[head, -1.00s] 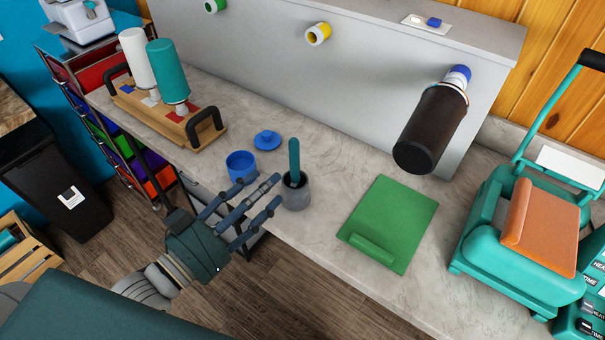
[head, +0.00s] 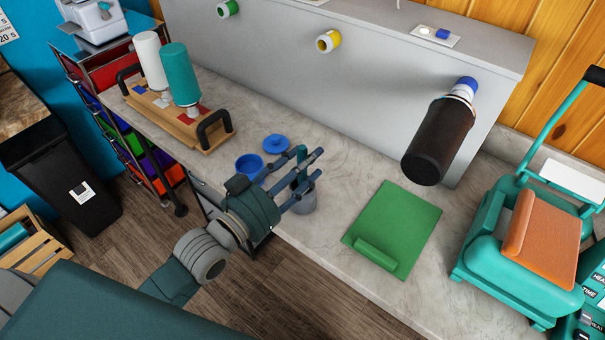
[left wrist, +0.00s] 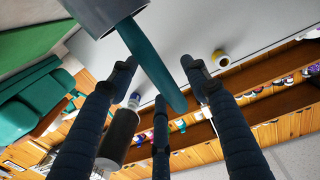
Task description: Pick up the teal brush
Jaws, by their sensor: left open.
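The teal brush (head: 297,184) stands in a grey cup (head: 305,203) on the counter, mostly hidden behind my left gripper's fingers in the head view. In the left wrist view, the brush handle (left wrist: 152,62) comes out of the grey cup (left wrist: 100,12) and reaches between my fingers. My left gripper (head: 311,163) is open, its fingers spread around the handle. I cannot tell whether any finger touches it. My right gripper is not in view.
A blue cup (head: 248,166) and its blue lid (head: 276,144) are close by on the left. A green mat (head: 405,222) lies to the right, before a teal heat press (head: 500,285). A wooden tray (head: 205,142) holds white and teal rolls. A dark roll (head: 440,140) juts out above the counter.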

